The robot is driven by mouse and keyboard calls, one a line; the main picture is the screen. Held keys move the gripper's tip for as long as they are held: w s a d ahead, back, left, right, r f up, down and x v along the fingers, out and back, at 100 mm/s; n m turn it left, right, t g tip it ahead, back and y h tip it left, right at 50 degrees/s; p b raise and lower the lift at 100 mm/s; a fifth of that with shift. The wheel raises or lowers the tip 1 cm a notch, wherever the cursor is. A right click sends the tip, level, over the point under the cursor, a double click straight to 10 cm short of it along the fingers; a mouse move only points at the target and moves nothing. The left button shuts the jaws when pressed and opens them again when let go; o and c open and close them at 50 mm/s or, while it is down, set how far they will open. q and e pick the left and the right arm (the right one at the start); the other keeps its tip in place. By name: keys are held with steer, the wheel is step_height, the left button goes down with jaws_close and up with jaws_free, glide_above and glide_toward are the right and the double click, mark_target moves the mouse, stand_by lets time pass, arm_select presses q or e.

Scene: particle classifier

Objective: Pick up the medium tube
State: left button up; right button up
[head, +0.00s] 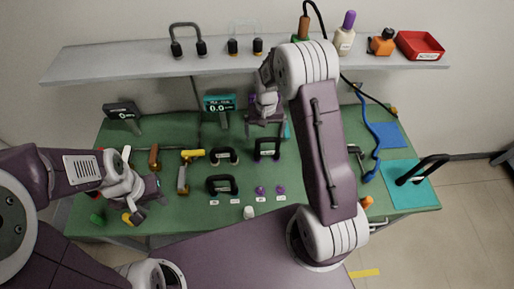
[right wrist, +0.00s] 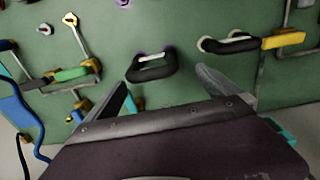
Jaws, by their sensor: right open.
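I cannot tell for sure which thing is the medium tube. Several black loop-shaped pieces lie on the green bench mat; one, a black loop with a pale bar (right wrist: 152,68), shows ahead of my right gripper (right wrist: 168,88) in the right wrist view, apart from its fingers. The right gripper is open and empty; in the head view it (head: 267,117) hangs over the back middle of the bench. Another black loop (head: 222,185) lies nearer the front in the head view. My left gripper (head: 142,208) is at the bench's left; its jaw opening is unclear.
A grey shelf (head: 150,62) runs above the back of the bench, with a red tray (head: 420,45) and bottles on it. Yellow-handled tools (head: 190,155) lie left of middle. A teal mat (head: 400,200) and a blue cable (head: 370,135) are at the right.

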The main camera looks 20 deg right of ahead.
mark_target(267, 139)
steer(key=shift+s+d+f, duration=0.3)
steer(key=shift+d, duration=0.15)
steer(key=shift+s+d+f, duration=0.25)
steer(key=shift+d+f, duration=0.05)
steer(key=shift+d, duration=0.15)
steer(key=shift+w+a+f+p, duration=0.1)
steer(key=shift+a+f+p, duration=0.15)
steer(key=shift+f, duration=0.35)
steer(key=shift+a+f+p, duration=0.1)
steer(key=shift+f+p, duration=0.15)
steer(key=shift+f, duration=0.35)
steer(key=shift+w+a+f, duration=0.1)
steer(key=shift+w+f, duration=0.05)
steer(key=shift+f, duration=0.15)
steer(key=f, duration=0.1)
steer(key=f+p, duration=0.1)
steer(key=f, duration=0.3)
steer(key=shift+d+p, duration=0.35)
steer(key=shift+p, duration=0.05)
steer(key=shift+w+f, duration=0.1)
steer(key=shift+f, duration=0.1)
arm_select(q)
steer(key=r, duration=0.1)
steer(key=d+r, duration=0.1)
steer(key=r, duration=0.1)
steer(key=shift+s, duration=0.2)
arm_select(e)
steer(key=c, duration=1.2)
steer(key=shift+r, duration=0.1)
